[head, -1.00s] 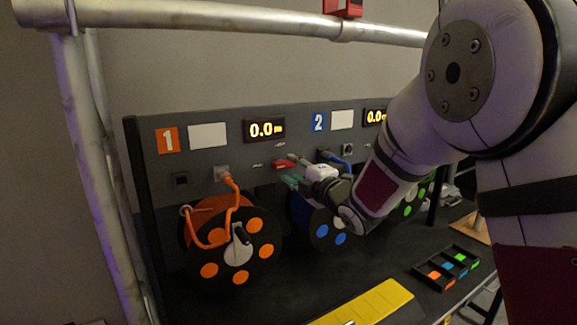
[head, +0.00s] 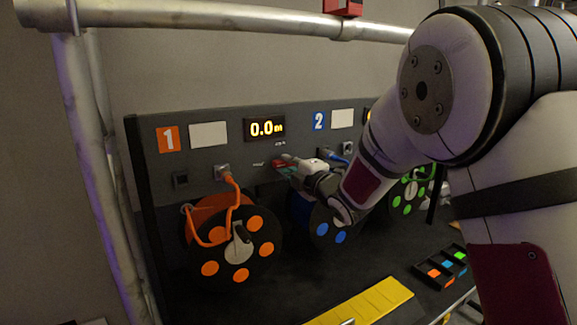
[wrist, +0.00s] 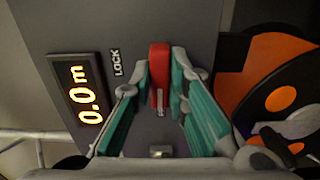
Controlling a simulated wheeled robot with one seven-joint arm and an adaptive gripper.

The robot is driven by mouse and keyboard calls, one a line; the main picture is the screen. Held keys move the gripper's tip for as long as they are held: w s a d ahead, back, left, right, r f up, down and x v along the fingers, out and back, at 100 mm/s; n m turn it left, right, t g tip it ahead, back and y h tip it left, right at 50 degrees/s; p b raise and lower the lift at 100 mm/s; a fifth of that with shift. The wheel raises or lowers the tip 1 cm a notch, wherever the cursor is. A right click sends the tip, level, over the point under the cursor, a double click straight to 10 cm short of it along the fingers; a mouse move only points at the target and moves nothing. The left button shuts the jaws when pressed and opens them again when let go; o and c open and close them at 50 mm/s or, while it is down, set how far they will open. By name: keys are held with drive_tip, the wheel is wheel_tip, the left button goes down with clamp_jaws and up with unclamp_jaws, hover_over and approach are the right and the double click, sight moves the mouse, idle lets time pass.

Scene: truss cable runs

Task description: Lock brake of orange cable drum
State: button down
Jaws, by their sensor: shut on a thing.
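The orange cable drum (head: 232,245) stands at left under panel 1, with orange cable running up to a socket; part of it shows in the wrist view (wrist: 275,85). A red brake lever (head: 279,163) is on the panel below and right of the 0.0 m display (head: 264,128). In the wrist view the red lever (wrist: 160,68) lies between my gripper's teal fingers (wrist: 161,75), with the LOCK label beside it, to its left. My gripper (head: 286,164) is shut on the lever near its red end. The fingers hide part of the lever in the head view.
A blue drum (head: 323,238) stands behind and below my arm, and a green drum (head: 408,196) is farther right. A yellow strip (head: 365,302) and a tray of coloured pieces (head: 440,268) lie in front. Metal truss tubes (head: 215,17) frame the top and left.

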drive_tip(key=m+b, duration=0.2)
drive_tip(key=m, duration=0.2)
drive_tip(key=shift+w+f+m, duration=0.1)
drive_tip(key=shift+m, duration=0.2)
drive_tip(key=m+b, duration=0.2)
drive_tip(key=m, duration=0.2)
drive_tip(key=shift+m, duration=0.3)
drive_tip(key=m+b, duration=0.1)
drive_tip(key=m, duration=0.3)
drive_tip(key=shift+m, duration=2.3)
drive_tip(key=c, duration=1.6)
unclamp_jaws()
drive_tip(key=shift+o, duration=0.2)
